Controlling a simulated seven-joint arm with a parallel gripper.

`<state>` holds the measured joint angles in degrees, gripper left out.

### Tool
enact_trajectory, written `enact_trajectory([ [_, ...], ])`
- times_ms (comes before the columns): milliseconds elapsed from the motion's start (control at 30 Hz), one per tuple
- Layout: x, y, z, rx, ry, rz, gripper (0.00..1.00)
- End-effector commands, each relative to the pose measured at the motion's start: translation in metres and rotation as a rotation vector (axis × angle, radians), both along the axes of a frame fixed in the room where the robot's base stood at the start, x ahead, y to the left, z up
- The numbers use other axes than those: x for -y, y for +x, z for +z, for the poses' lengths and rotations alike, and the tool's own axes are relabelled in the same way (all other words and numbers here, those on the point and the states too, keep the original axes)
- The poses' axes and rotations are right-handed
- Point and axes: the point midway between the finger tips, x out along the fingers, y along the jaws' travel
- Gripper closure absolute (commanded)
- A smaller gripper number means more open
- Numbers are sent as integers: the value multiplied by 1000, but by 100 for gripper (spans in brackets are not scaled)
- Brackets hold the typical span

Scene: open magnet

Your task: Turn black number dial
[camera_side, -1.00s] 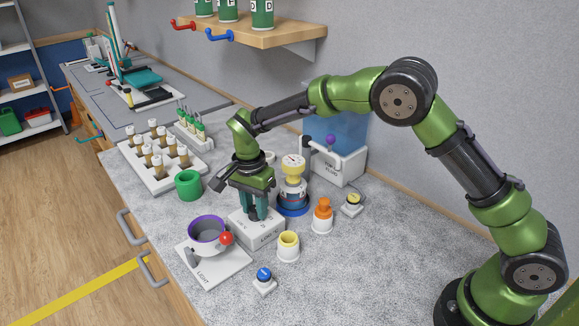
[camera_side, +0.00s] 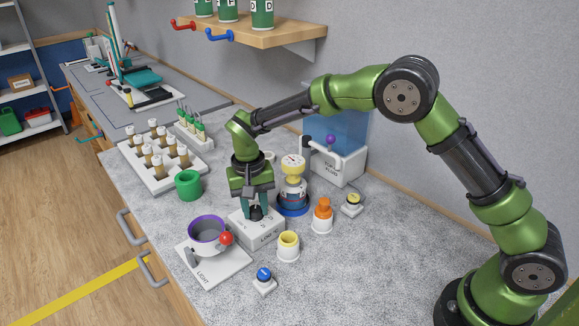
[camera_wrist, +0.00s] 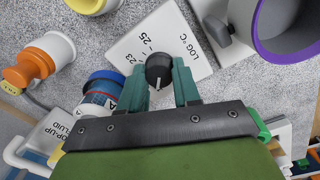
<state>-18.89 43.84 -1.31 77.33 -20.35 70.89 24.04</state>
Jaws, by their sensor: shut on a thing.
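The black dial (camera_wrist: 158,69) is a round knob with a pale pointer line, on top of a white box (camera_side: 262,231) marked "LOG °C" and with numbers such as 25 and 23. My gripper (camera_wrist: 160,92) points down over the box, its teal fingers on both sides of the dial and shut on it. In the side view the fingers (camera_side: 256,206) reach down to the box top and partly hide the dial. In the wrist view the pointer line faces my gripper's body.
A purple-rimmed pot (camera_side: 208,231) on a "LIGHT" base stands front left. A yellow-rimmed cup (camera_side: 288,245), an orange-topped piece (camera_side: 322,214) and a blue-based bottle (camera_side: 292,190) stand right. A green cup (camera_side: 188,185) and vial rack (camera_side: 160,165) are left.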

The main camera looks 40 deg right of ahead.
Motion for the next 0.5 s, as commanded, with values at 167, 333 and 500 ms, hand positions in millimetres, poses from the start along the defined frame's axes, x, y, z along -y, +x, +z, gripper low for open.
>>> enact_trajectory([
  [167, 0, 0, 2, 0, 1, 167, 98],
  [333, 0, -1, 1, -1, 1, 328, 98],
  [500, 0, -1, 1, -1, 0, 488, 98],
])
